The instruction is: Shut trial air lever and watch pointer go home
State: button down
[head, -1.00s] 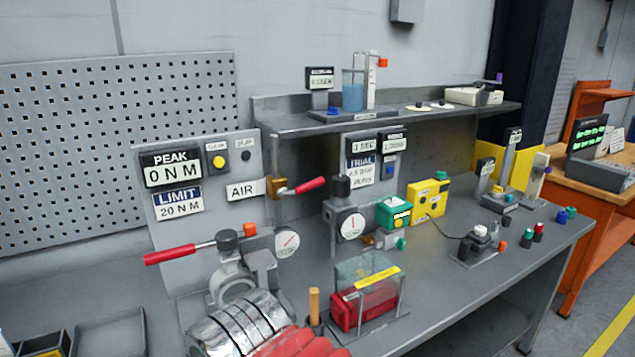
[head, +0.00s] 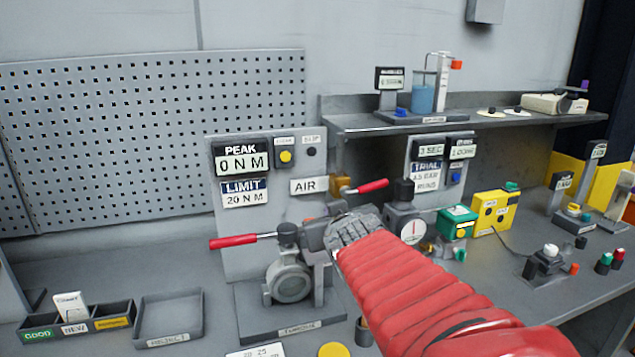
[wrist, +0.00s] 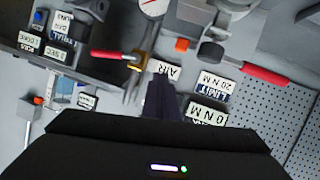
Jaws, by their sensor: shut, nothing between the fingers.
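The air lever (head: 372,186) has a red handle on a brass valve (head: 341,186), right of the AIR label. Its handle points right and slightly up. In the wrist view the lever (wrist: 110,54) lies left of my finger tips. My gripper (head: 345,226) is shut and empty, in front of the panel below the AIR label; the wrist view shows its fingers (wrist: 160,92) just beside the brass valve. I cannot tell whether they touch it. A round gauge (head: 413,232) with a pointer stands right of my gripper. A dial (wrist: 152,8) is cut by the wrist view's top edge.
A red-handled bar (head: 236,241) sticks out left from the actuator stand (head: 290,278). The panel reads PEAK 0 N M (head: 241,161). Green (head: 457,222) and yellow (head: 494,212) boxes stand to the right, under a shelf (head: 470,121). A REJECT tray (head: 168,340) sits lower left.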

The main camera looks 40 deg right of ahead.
jog(key=s+d+r+n+t, duration=0.1)
jog(key=s+d+r+t, duration=0.1)
jog(key=d, duration=0.6)
jog(key=s+d+r+n+t+y, duration=0.1)
jog(key=s+d+t, duration=0.2)
jog(key=d, duration=0.5)
jog(key=shift+r, duration=0.35)
send_over(381, 183)
jog(key=s+a, duration=0.3)
jog(key=a, duration=0.1)
jog(key=f, duration=0.1)
jog(key=d+f, duration=0.1)
jog(key=w+f, duration=0.1)
jog(key=shift+d+f, duration=0.3)
jog(key=shift+d, duration=0.05)
